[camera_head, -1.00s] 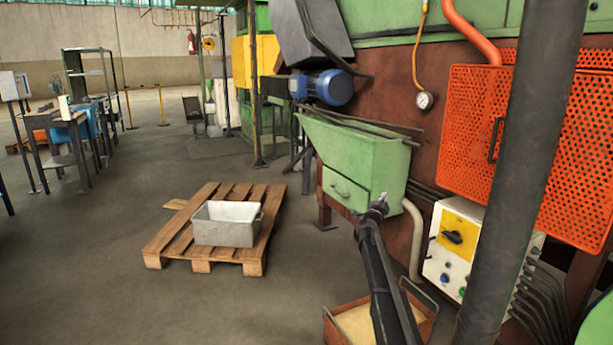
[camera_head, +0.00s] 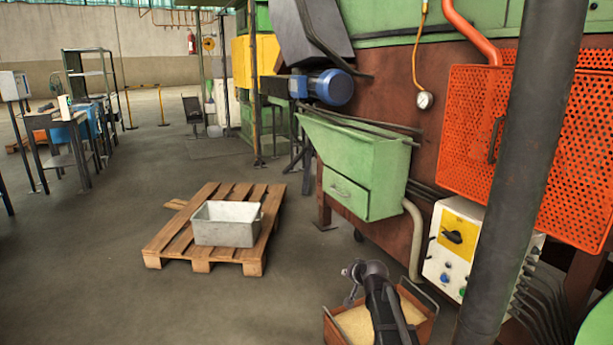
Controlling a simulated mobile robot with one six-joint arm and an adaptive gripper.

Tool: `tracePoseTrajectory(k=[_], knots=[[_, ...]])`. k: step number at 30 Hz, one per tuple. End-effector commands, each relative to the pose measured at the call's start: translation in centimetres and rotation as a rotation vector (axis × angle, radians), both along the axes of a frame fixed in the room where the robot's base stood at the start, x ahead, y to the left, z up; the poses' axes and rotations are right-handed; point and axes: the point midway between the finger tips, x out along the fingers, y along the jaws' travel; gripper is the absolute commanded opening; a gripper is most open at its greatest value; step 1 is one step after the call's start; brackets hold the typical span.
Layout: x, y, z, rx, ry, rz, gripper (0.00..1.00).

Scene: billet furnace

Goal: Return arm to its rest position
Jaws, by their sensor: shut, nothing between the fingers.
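My arm rises from the bottom edge right of centre, a dark link with a grey wrist joint at its top. My gripper (camera_head: 350,286) is the small dark piece on the left of that wrist, seen small and partly hidden. It is shut and holds nothing. It appears over the left side of the sand-filled wooden box (camera_head: 421,332), and my arm hides part of that box. The gripper appears below and in front of the green hopper (camera_head: 340,166) with its drawer.
A wooden pallet (camera_head: 170,246) bearing a grey metal bin (camera_head: 228,232) lies on the floor to the left. A dark pipe (camera_head: 513,180) stands close on the right, before a control box (camera_head: 440,263) and an orange perforated guard (camera_head: 470,120). Floor between pallet and box is clear.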

Motion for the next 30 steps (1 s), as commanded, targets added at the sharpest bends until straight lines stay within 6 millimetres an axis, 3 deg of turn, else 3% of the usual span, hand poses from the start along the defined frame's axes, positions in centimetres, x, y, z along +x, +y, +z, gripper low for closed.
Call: tracePoseTrajectory(k=[1, 9, 15, 27, 29, 30], knots=[[-2.5, 0.2, -0.9, -0.029, 0.053, 0.025, 0.0], [-13.7, -0.6, -5.1, -0.194, 0.374, 0.137, 0.0], [-20.7, -1.8, -6.8, -0.289, 0.579, 0.179, 0.0], [-29.3, -3.7, -7.6, -0.393, 0.825, 0.201, 0.0], [-30.4, -4.0, -7.6, -0.407, 0.857, 0.201, 0.0], [-29.9, -4.0, -6.7, -0.405, 0.851, 0.202, 0.0]])
